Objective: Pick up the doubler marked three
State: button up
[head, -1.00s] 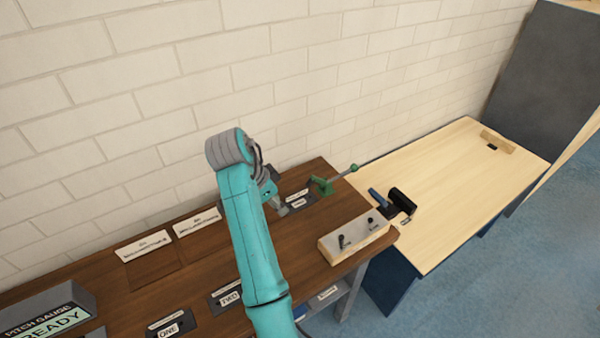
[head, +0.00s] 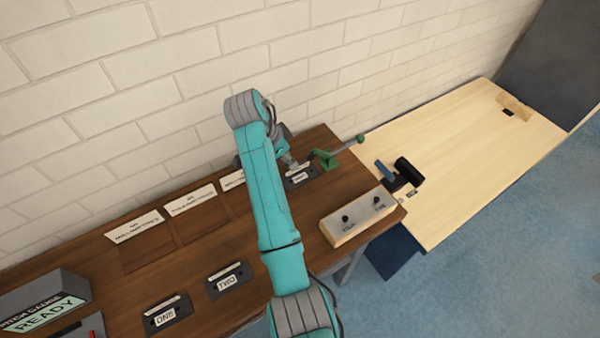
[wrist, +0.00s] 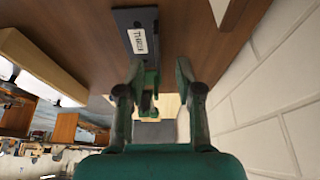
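The doubler marked three is a dark flat plate with a white label (wrist: 142,22), lying on the brown bench top in the upper part of the wrist view. In the head view the dark plate (head: 310,174) lies at the back right, just right of my gripper (head: 297,165). In the wrist view my gripper (wrist: 160,88) is open, with a clear gap between its fingers. The plate lies beyond the fingertips, towards the left finger, and is not between them. Whether the fingers touch anything is hard to tell.
A green lever clamp (head: 328,160) stands close beside the doubler. Doublers one (head: 181,309) and two (head: 244,272) lie nearer the front. A box with two black knobs (head: 344,232) sits at the right edge. The brick wall (wrist: 280,120) is close to my gripper.

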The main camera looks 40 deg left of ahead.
aim_at(301, 174)
jog(key=shift+w+d+x, duration=0.1)
jog(key=shift+w+x, duration=0.05)
jog(key=shift+x, duration=1.05)
jog(key=shift+w+d+x, duration=0.1)
jog(key=shift+d+x, duration=0.05)
jog(key=shift+x, duration=1)
jog(key=shift+r, duration=0.15)
grip_shut()
